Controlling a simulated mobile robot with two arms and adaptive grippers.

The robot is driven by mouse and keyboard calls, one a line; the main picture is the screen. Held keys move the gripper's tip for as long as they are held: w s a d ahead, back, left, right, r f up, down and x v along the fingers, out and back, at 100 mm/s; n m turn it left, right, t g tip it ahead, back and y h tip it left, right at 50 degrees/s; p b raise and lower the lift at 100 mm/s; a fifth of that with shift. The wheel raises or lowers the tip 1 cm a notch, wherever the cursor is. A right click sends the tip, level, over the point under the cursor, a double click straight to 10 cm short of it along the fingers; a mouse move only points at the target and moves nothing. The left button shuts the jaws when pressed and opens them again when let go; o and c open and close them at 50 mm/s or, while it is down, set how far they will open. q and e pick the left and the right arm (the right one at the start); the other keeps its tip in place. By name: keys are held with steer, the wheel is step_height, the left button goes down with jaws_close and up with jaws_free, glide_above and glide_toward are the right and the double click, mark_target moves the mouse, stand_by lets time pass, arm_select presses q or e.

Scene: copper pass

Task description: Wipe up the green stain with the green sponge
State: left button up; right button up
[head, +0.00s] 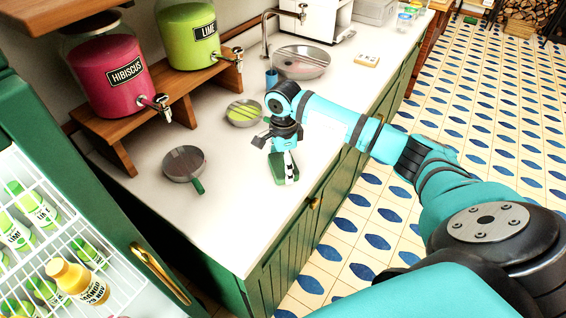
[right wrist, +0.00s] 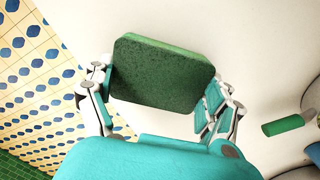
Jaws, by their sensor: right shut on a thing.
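My right gripper (head: 285,160) is over the white counter (head: 235,215), its fingers pointing down. It is shut on the green sponge (head: 277,168). In the right wrist view the sponge (right wrist: 160,72) is a dark green block with rounded corners, held between the two fingers of the gripper (right wrist: 158,98). I cannot tell whether the sponge touches the counter. No green stain shows clearly on the bare counter in either view; the sponge and gripper hide part of the surface. My left gripper is not in view.
A pan with a green handle (head: 184,164) lies left of the gripper. A second pan (head: 243,113) with yellow-green inside is behind it. Drink dispensers stand on a wooden shelf (head: 150,95) along the wall. The front counter is clear. An open fridge (head: 75,180) is at left.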

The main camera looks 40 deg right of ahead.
steer(key=d, duration=0.1)
steer(key=w+d, duration=0.1)
steer(key=d, duration=0.1)
steer(key=shift+w+d+r, duration=0.1)
steer(key=shift+w+r, duration=0.05)
steer(key=shift+r, duration=0.6)
steer(key=shift+r+p, duration=0.35)
steer(key=shift+p, duration=0.05)
steer(key=r, duration=0.1)
steer(key=r+p, duration=0.1)
steer(key=shift+s+a+r, duration=0.2)
steer(key=shift+a+r, duration=0.15)
steer(key=shift+r, duration=0.05)
steer(key=shift+r+p, duration=0.35)
steer(key=shift+d+r+p, duration=0.15)
steer(key=shift+r+p, duration=0.4)
steer(key=shift+r, duration=0.6)
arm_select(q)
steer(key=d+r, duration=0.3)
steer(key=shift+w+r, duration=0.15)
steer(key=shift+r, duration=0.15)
